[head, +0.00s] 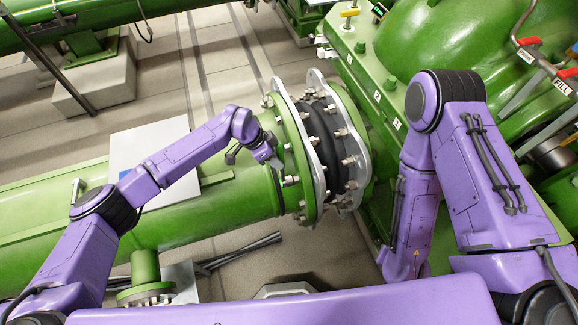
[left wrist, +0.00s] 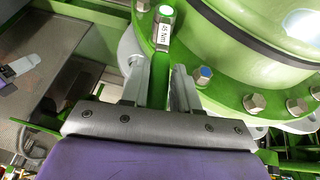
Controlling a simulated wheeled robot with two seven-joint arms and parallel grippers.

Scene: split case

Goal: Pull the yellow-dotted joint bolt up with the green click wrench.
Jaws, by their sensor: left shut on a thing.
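My left gripper (head: 272,161) is at the near flange of the pipe joint (head: 292,150) in the head view. In the left wrist view its two fingers (left wrist: 158,92) are closed around the green handle of the click wrench (left wrist: 160,75). The wrench has a white torque label and reaches up to the flange edge, beside a bolt end with a pale green-white spot (left wrist: 166,11). I cannot tell whether the wrench head is seated on a bolt. Another flange bolt carries a blue dot (left wrist: 203,74). I cannot make out a yellow dot. My right gripper is not visible.
A black rubber bellows (head: 322,140) sits between the bolted flanges. A green machine with red-handled valves (head: 528,41) fills the right. Dark rods (head: 235,252) lie on the floor below the pipe.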

